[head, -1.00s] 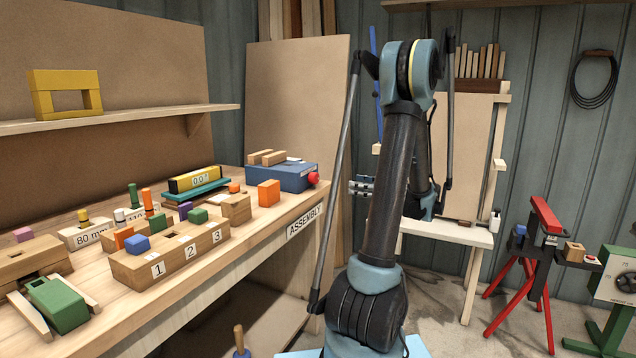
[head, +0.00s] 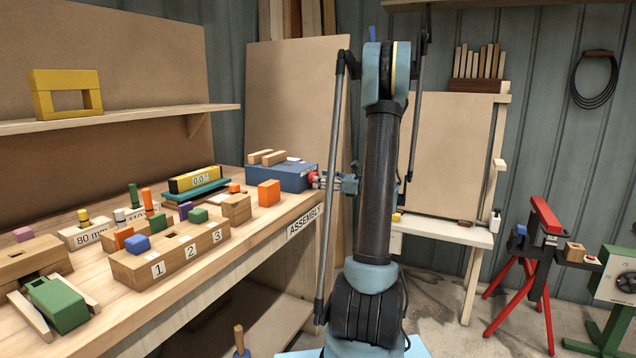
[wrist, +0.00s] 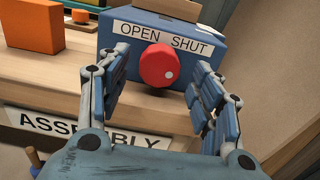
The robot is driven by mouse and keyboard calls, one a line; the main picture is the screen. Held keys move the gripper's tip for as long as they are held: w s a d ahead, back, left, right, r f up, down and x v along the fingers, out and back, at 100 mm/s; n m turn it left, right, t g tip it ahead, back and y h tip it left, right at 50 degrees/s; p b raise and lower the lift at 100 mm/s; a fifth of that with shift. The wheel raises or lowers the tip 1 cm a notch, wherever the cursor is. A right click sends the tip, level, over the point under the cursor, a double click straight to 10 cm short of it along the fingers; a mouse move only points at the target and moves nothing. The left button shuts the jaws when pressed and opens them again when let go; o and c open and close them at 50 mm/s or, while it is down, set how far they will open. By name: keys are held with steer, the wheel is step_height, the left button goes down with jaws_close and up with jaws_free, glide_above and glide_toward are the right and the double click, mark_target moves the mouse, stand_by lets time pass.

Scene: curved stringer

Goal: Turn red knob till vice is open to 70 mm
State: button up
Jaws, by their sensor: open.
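The blue vice (head: 284,175) stands at the far right end of the workbench, with two wooden jaw blocks (head: 267,157) on top. In the wrist view the blue vice body (wrist: 112,45) shows an "OPEN SHUT" label above the red knob (wrist: 159,65), which has a pale dot at its lower right. My gripper (wrist: 158,88) is open, one finger on each side of the red knob, with visible gaps on both sides. The jaw gap cannot be read.
An orange block (head: 269,193) stands on the workbench (head: 262,232) just left of the vice; it also shows in the wrist view (wrist: 40,27). A numbered wooden block (head: 172,262) with coloured pieces sits nearer. The bench edge carries an "ASSEMBLY" label (head: 303,222).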

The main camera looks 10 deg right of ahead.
steer(key=shift+x, duration=1.25)
steer(key=c, duration=1.1)
steer(key=shift+o, duration=0.2)
steer(key=n, duration=0.3)
steer(key=shift+n, duration=2.3)
